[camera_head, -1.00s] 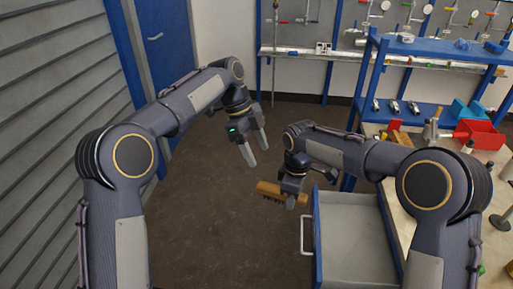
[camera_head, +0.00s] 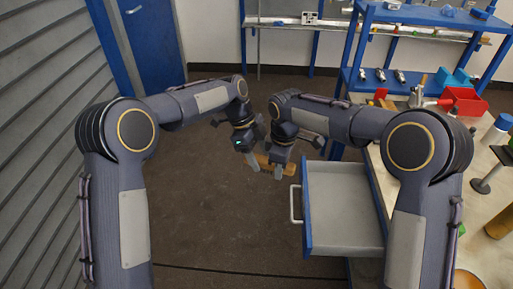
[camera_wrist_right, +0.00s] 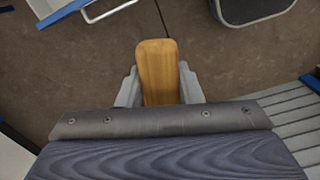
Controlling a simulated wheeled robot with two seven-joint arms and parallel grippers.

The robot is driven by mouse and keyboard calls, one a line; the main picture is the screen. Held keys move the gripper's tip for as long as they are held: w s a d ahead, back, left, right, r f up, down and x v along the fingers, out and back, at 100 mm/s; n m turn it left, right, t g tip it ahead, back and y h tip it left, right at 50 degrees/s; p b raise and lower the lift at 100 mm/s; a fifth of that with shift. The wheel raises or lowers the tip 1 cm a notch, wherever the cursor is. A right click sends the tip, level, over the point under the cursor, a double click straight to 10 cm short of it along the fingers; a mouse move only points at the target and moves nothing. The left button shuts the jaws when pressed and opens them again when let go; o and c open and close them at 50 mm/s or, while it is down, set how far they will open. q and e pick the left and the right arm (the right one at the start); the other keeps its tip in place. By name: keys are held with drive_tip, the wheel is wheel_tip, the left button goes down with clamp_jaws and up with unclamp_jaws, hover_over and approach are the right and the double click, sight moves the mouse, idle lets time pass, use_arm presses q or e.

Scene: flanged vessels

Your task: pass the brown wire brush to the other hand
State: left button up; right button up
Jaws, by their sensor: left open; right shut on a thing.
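The brown wire brush (camera_head: 264,161) is held in the air over the dark floor, left of the open drawer. My right gripper (camera_head: 279,172) is shut on it. The right wrist view shows the brush's smooth wooden back (camera_wrist_right: 157,70) between the two grey fingers. My left gripper (camera_head: 255,164) is open, right beside the left end of the brush. Whether a left finger touches the brush cannot be told. The bristles are hidden in both current views.
An open drawer (camera_head: 345,205) with a blue front and white handle stands just right of the grippers. The workbench (camera_head: 490,165) at the right holds a red bin (camera_head: 463,100) and other items. The floor (camera_head: 215,215) in front and to the left is clear.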

use_arm(q)
drive_tip(key=c, duration=1.1)
use_arm(e)
drive_tip(key=o, duration=1.1)
drive_tip(key=shift+r, duration=0.15)
